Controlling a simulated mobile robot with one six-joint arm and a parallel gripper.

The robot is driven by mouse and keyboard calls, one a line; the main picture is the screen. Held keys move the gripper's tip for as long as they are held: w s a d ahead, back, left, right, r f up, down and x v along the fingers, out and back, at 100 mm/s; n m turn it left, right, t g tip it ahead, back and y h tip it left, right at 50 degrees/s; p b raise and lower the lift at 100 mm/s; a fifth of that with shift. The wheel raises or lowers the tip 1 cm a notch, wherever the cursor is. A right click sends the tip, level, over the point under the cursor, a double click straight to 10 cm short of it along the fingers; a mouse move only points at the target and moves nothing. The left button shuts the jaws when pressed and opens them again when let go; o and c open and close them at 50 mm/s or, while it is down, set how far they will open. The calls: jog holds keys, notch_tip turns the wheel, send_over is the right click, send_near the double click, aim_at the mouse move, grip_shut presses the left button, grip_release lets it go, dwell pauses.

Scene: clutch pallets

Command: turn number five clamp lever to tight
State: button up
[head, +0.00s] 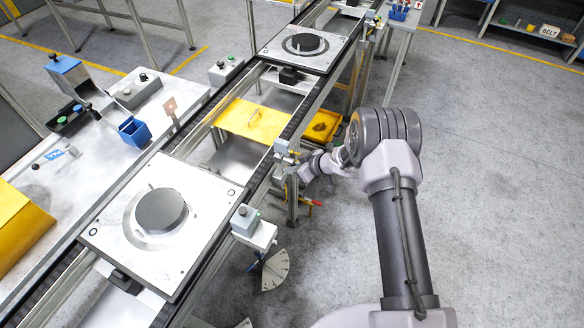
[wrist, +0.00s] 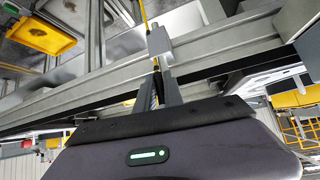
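A lever with a red tip (head: 314,203) sticks out below the conveyor rail, just under my gripper (head: 304,173) in the head view. I cannot read a number on it. A pale quarter-circle plate (head: 276,269) with marks hangs lower on the near side, with a dark lever (head: 254,262) beside it. No number five is legible. In the wrist view, my gripper's fingers (wrist: 158,78) point at the grey rail, with a light grey block and a thin yellow piece at their tips. I cannot tell whether they touch or hold anything.
The conveyor rail (wrist: 80,101) runs close across the wrist view. Pallets with dark discs sit on the conveyor, one near (head: 100,232) and one far (head: 275,50). A grey-blue box (head: 245,220) juts from the near side. The floor to the right (head: 490,190) is clear.

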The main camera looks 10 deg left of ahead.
jog(key=o, duration=0.3)
jog(key=shift+r, duration=0.1)
jog(key=p+v, duration=0.2)
jog(key=v, duration=1.5)
jog(key=shift+s+r+p, duration=0.1)
jog(key=shift+r+p, duration=0.05)
jog(key=shift+p, duration=0.25)
